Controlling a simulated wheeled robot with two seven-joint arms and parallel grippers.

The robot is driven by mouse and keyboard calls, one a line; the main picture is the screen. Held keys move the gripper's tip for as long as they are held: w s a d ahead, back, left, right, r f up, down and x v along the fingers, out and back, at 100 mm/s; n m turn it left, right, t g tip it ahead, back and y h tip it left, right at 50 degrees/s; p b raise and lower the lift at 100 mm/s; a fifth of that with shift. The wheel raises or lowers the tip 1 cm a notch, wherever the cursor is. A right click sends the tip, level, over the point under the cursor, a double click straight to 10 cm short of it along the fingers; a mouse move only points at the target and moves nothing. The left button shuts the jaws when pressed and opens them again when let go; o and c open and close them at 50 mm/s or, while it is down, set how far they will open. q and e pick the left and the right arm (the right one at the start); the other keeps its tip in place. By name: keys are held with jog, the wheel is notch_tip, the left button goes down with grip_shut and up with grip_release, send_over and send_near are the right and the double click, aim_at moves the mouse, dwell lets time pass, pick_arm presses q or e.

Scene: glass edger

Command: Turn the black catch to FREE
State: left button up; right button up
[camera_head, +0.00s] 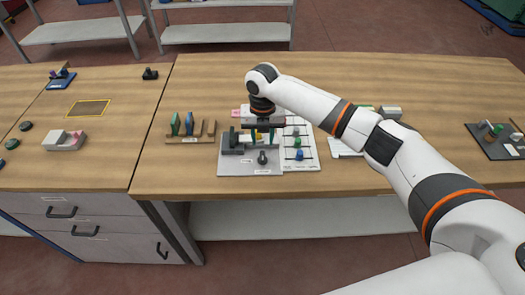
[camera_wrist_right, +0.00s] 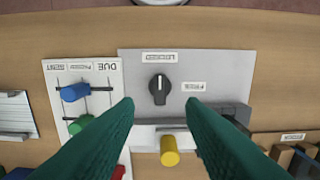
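The black catch (camera_wrist_right: 160,89) is a small knob with a pointer, mounted on a grey plate (camera_wrist_right: 210,65). In the right wrist view its white mark points up at the label LOCKED (camera_wrist_right: 160,57). The label FREE (camera_wrist_right: 194,86) is to its right. The catch also shows in the head view (camera_head: 262,158) near the plate's front edge. My right gripper (camera_wrist_right: 160,105) is open, with two dark green fingers spread apart and nothing between their tips. It hangs over the fixture, apart from the catch. My left gripper is not in view.
A yellow cylinder (camera_wrist_right: 169,151) stands beside the plate's white bar. A white board (camera_wrist_right: 58,75) with coloured pegs adjoins the plate. A wooden rack (camera_head: 188,138) with green and blue pieces stands to the left. The bench front is clear.

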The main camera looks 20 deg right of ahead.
aim_at(263, 155)
notch_tip(263, 155, down, 8)
jog(key=shift+r+p, duration=0.25)
jog(key=shift+p, duration=0.3)
grip_shut()
